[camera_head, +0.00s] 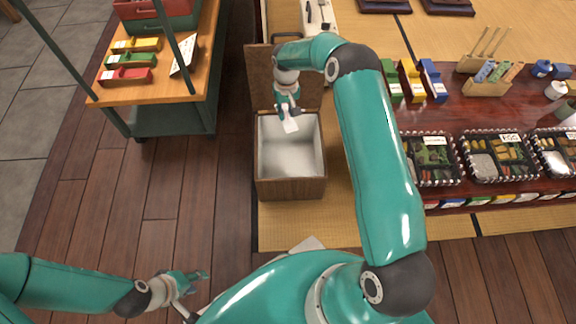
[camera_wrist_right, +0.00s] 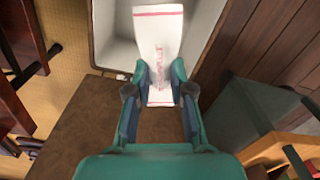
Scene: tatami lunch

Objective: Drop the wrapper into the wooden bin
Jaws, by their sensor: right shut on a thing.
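The wrapper (camera_head: 291,125) is a white strip with red lines and print; it also shows in the right wrist view (camera_wrist_right: 159,30). My right gripper (camera_head: 287,107) is shut on its near end, seen between the fingertips in the wrist view (camera_wrist_right: 161,78). The wooden bin (camera_head: 290,190) is a brown box with a white inside, and its lid (camera_head: 262,75) stands open at the back. The wrapper hangs over the bin's opening, near its back edge. My left gripper (camera_head: 190,292) is low at the left, far from the bin, and looks open and empty.
A low red table (camera_head: 440,122) right of the bin holds lunch boxes (camera_head: 430,158), small cartons (camera_head: 411,80) and a wooden holder (camera_head: 486,86). A wooden-topped cart (camera_head: 185,85) stands to the left. The plank floor (camera_head: 150,190) between cart and bin is clear.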

